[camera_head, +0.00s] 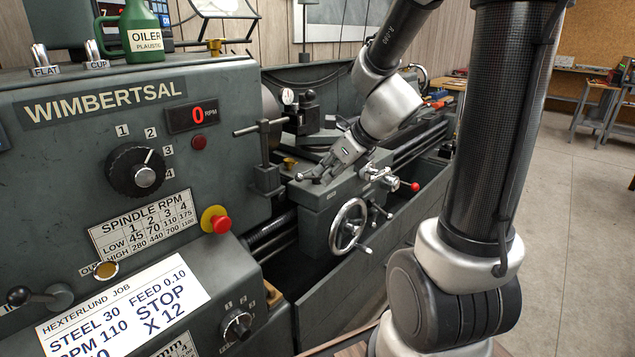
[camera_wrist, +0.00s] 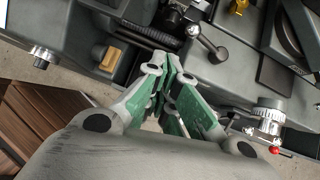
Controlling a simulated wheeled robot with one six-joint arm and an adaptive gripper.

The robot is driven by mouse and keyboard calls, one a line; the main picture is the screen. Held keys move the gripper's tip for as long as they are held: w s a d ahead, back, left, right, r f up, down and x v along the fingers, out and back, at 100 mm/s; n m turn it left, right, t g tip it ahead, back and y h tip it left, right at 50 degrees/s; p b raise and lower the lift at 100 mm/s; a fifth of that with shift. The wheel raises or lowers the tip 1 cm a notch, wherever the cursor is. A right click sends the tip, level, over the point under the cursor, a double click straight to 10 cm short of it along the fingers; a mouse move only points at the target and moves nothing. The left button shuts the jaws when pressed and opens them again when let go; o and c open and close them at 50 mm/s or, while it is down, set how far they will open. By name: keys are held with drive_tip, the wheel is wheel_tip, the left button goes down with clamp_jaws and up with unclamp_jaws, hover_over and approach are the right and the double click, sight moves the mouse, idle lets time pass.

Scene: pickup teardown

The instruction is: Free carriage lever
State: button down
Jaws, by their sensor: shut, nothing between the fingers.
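The lathe carriage (camera_head: 325,205) is at the middle of the head view, with a round handwheel (camera_head: 349,226) on its front. A lever with a red ball (camera_head: 415,187) sticks out at the carriage's right; its red ball also shows at the lower right of the wrist view (camera_wrist: 286,153). A short dark lever with a ball end (camera_wrist: 207,43) lies just beyond and right of my fingertips in the wrist view. I cannot tell which is the carriage lever. My gripper (camera_wrist: 166,62) is shut and empty, its fingers together; in the head view (camera_head: 308,176) it is low over the carriage top.
The grey headstock (camera_head: 60,150) with dials and labels fills the left. A T-handled tool (camera_head: 262,155) stands upright left of the carriage. A red button (camera_head: 220,224) projects from the headstock. Open floor (camera_head: 580,230) lies at right.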

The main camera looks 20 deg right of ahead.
drive_tip(key=shift+a+v, duration=0.2)
drive_tip(key=shift+v, duration=0.85)
drive_tip(key=shift+a+v, duration=0.2)
drive_tip(key=shift+v, duration=0.9)
drive_tip(key=shift+s, duration=0.2)
drive_tip(key=s+d+r+n+g+h, duration=0.1)
drive_tip(key=s+r+n+h, duration=0.1)
drive_tip(key=s+n, duration=0.6)
drive_tip(key=s+d+r+n+g+h, duration=0.1)
drive_tip(key=s+n, duration=0.8)
drive_tip(key=n, duration=1.2)
wheel_tip(320, 180, up, 2)
drive_tip(key=shift+d+r+n+h, duration=0.1)
drive_tip(key=shift+d+n+h, duration=0.2)
drive_tip(key=shift+d+h, duration=0.4)
drive_tip(key=shift+s+d, duration=0.1)
drive_tip(key=shift+s, duration=0.05)
